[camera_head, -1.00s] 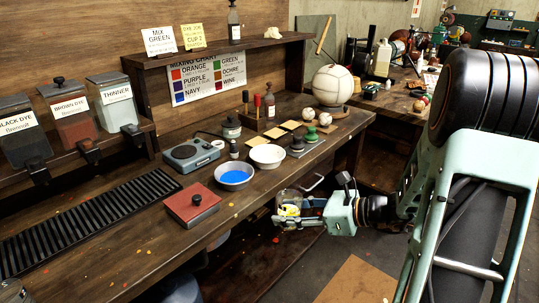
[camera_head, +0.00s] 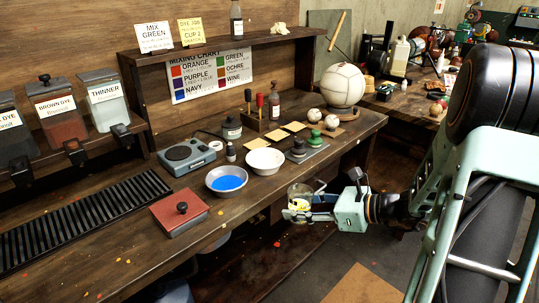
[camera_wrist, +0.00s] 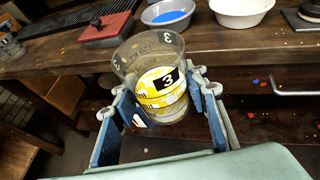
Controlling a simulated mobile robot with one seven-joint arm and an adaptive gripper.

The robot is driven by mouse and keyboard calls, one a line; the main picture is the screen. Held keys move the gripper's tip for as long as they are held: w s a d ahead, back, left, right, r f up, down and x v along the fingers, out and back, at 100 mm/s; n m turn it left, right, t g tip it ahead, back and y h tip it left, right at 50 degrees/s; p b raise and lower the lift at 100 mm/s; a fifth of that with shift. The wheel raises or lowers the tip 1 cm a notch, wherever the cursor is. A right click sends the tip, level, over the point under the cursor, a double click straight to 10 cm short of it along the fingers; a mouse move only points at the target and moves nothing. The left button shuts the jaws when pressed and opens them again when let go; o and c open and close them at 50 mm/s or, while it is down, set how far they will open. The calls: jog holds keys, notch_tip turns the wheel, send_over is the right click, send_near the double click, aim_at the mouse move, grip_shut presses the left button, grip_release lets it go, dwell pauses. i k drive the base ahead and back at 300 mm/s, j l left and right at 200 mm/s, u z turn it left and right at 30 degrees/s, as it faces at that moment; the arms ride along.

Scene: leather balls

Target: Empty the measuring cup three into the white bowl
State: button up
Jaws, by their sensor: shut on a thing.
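My gripper (camera_head: 296,214) is shut on a clear measuring cup (camera_head: 300,194), held upright in front of the bench edge. In the wrist view the cup (camera_wrist: 150,48) bears a 3 on its rim and a black 3 label on a yellow band, with my gripper's fingers (camera_wrist: 168,108) on both sides of it. What is inside the cup is hard to tell. The white bowl (camera_head: 265,161) stands on the bench, behind and left of the cup; it also shows at the top of the wrist view (camera_wrist: 241,20). Its inside looks empty.
A grey bowl of blue liquid (camera_head: 227,190) stands left of the white bowl, close to it. A red box with a knob (camera_head: 180,212) is further left. Green-topped and dark weights (camera_head: 313,142) stand to the right. The bench front edge (camera_head: 258,201) lies behind the cup.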

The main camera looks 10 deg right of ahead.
aim_at(262, 161)
jog(key=i+l, duration=0.15)
jog(key=l, duration=0.15)
jog(key=i+l, duration=0.15)
jog(key=l, duration=0.15)
jog(key=i+l+u, duration=0.1)
jog(key=i+l, duration=0.2)
jog(key=l, duration=0.3)
jog(key=i+j, duration=0.35)
jog(key=j, duration=0.15)
